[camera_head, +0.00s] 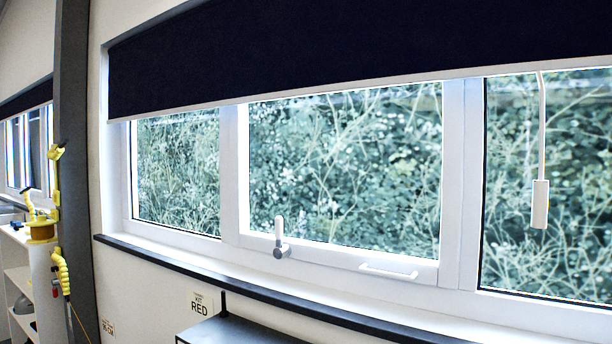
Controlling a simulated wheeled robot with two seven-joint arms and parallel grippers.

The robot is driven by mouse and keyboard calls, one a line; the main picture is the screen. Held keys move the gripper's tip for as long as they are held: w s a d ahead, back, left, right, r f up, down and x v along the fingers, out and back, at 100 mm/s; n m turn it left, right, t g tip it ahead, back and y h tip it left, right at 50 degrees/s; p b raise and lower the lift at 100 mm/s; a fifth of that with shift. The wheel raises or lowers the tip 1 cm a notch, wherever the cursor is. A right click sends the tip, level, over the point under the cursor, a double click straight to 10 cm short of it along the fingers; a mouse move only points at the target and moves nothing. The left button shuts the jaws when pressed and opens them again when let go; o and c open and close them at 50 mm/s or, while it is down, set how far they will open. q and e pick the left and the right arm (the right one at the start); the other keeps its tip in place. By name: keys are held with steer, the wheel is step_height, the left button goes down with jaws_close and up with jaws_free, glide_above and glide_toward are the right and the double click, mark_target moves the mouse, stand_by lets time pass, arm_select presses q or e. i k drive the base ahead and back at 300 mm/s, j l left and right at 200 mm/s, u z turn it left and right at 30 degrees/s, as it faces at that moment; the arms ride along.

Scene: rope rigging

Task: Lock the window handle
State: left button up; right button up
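The window handle (280,236) is on the lower frame of the middle window pane, left of its center. Its white lever stands upright above a rounded grey-white base. The middle window sash (343,259) looks shut in its white frame, though I cannot tell whether it is latched. A white horizontal pull bar (388,272) sits on the same lower frame, to the right of the handle. Neither of my grippers is in view, and nothing touches the handle.
A dark roller blind (350,40) covers the top of the window. A white pull wand (540,204) hangs at the right. A dark sill edge (270,292) runs below, with a dark surface (235,330) under it. Yellow equipment (42,232) stands by a grey post at left.

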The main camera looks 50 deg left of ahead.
mark_target(280, 251)
steer(key=u, duration=1.65)
